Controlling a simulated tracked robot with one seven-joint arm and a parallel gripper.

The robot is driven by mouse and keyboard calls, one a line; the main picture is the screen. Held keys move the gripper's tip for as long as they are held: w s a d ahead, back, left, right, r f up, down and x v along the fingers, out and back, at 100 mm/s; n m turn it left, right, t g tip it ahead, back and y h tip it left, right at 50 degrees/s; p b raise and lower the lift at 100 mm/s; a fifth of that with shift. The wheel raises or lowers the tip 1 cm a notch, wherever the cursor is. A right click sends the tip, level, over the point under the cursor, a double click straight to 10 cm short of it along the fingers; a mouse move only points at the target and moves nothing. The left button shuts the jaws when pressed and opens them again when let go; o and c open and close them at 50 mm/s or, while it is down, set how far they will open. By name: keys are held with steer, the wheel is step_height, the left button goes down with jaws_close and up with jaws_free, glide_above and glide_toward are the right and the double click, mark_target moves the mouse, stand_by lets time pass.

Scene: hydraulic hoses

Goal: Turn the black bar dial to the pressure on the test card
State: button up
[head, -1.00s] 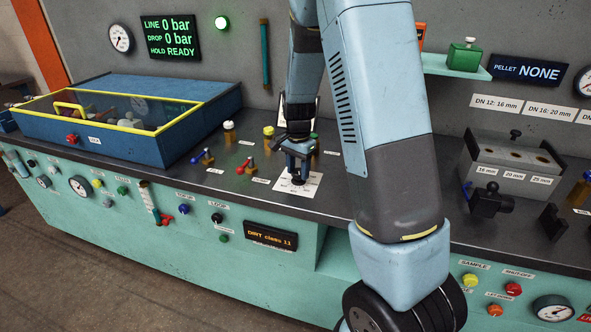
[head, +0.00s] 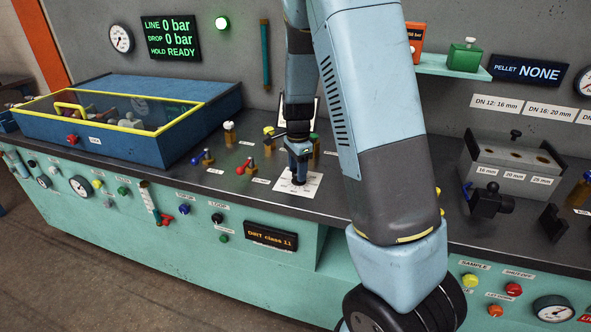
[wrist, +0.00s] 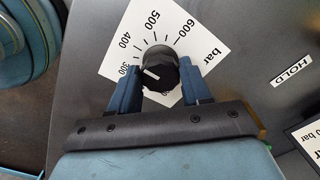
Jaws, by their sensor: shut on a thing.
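The black bar dial (wrist: 166,80) sits on a white scale plate (wrist: 108,62) marked in bar. In the wrist view its white pointer line aims up-left, close to the 300 mark; 400, 500 and 600 also show. My gripper (wrist: 159,70) is shut on the dial, one blue finger on each side. In the head view my gripper (head: 299,171) points down over the dial (head: 298,181), hiding most of it. A white card (wrist: 312,138) ending in "0 bar" is cut off at the wrist view's right edge; its full number is not readable.
The display (head: 171,38) reads line 0 bar, drop 0 bar, hold ready. Small red (head: 247,169) and blue valves stand left of the dial. A blue case (head: 120,110) with a yellow-framed lid is at the left. A HOLD label (wrist: 292,71) lies right of the dial.

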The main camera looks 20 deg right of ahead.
steer(key=shift+w+a, duration=0.2)
steer(key=o, duration=0.8)
steer(key=shift+c, duration=0.2)
steer(key=o, duration=0.3)
steer(key=shift+s+d, duration=0.1)
step_height(320, 180, up, 14)
steer(key=shift+f, duration=0.15)
